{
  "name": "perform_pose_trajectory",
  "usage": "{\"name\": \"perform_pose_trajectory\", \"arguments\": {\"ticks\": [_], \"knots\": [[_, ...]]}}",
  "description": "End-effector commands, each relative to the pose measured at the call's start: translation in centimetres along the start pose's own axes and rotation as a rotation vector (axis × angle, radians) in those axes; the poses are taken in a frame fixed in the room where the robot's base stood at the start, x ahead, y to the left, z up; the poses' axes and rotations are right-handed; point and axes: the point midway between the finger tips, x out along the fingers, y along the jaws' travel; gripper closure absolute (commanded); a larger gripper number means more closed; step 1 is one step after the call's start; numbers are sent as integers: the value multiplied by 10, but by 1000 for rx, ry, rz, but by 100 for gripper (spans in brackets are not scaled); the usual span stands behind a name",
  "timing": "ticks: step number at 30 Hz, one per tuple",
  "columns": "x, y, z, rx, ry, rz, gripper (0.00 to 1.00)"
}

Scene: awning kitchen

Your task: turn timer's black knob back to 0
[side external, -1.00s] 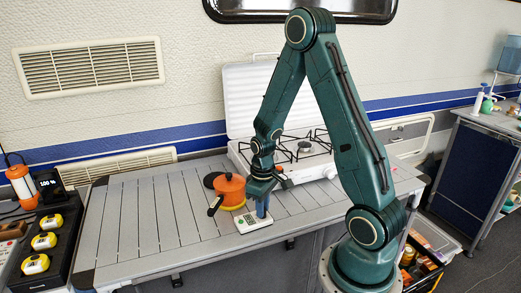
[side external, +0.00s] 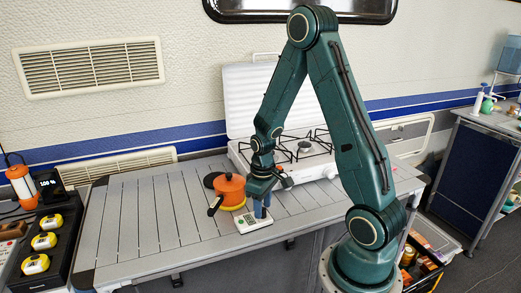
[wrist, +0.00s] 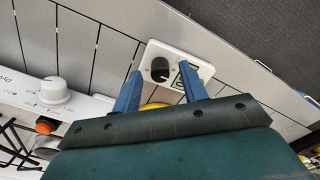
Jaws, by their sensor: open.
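The timer (side external: 254,222) is a white, flat box lying on the slatted table, in front of the orange pot. In the wrist view its white face (wrist: 178,52) shows a round black knob (wrist: 160,68) and a small greenish display (wrist: 190,76), partly covered by a finger. My gripper (wrist: 160,71) is open, with one blue finger on each side of the knob and gaps between them. In the side view my gripper (side external: 262,211) points down over the timer and hides the knob. I cannot tell how high the fingertips are, or the knob's exact setting.
The orange pot (side external: 231,189) with a dark handle (side external: 215,205) stands close behind and left of the timer. A white gas stove (side external: 318,167) is at the back right. A black tray (side external: 58,250) with yellow items is far left. The table's left half is clear.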

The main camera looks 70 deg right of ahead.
Motion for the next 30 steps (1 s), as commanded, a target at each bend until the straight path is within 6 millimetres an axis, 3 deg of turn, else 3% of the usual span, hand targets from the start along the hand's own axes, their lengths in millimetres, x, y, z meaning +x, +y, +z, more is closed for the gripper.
{"name": "perform_pose_trajectory", "arguments": {"ticks": [8, 30], "knots": [[-26, 0, -1, 0, 6, 2, 57], [-124, 0, -1, 0, 5, 2, 57]]}}
